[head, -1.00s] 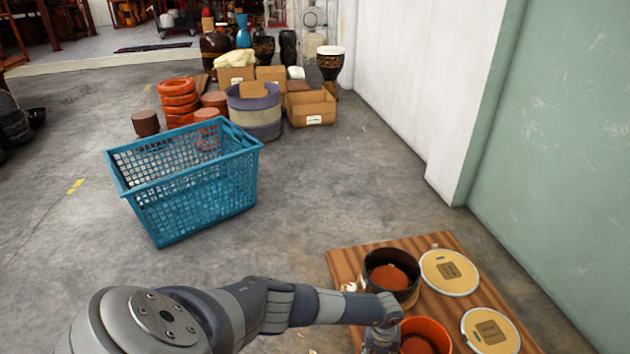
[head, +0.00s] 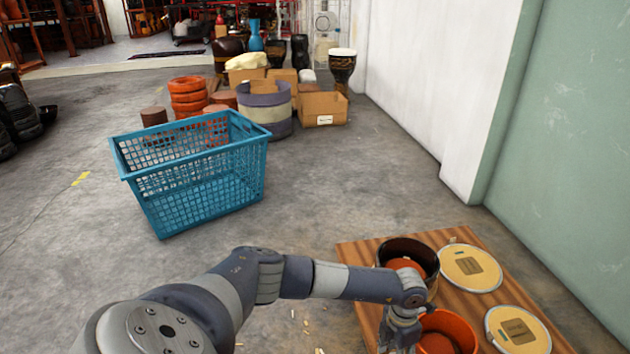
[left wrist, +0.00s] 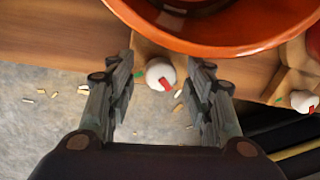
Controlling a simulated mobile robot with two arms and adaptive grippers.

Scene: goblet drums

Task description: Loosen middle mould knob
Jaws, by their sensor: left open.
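My left gripper (left wrist: 160,85) is open, with one finger on each side of a white round knob (left wrist: 156,70) and a gap on both sides. The knob bears a red mark, and a small green mark sits beside it on the wood. The knob is just outside an orange round mould (left wrist: 215,42) on a wooden board (left wrist: 60,40). In the head view, my left gripper (head: 400,335) is at the left side of the orange mould (head: 452,322), and the knob is hidden there. Another white knob with a red mark (left wrist: 306,103) shows at the right in the left wrist view. My right gripper is not seen.
A dark mould (head: 408,252) stands beyond the orange one. Two pale round discs (head: 450,279) (head: 500,338) lie on the board's right side. A blue basket (head: 195,190) stands on the floor at left. The green wall (head: 575,140) is close on the right.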

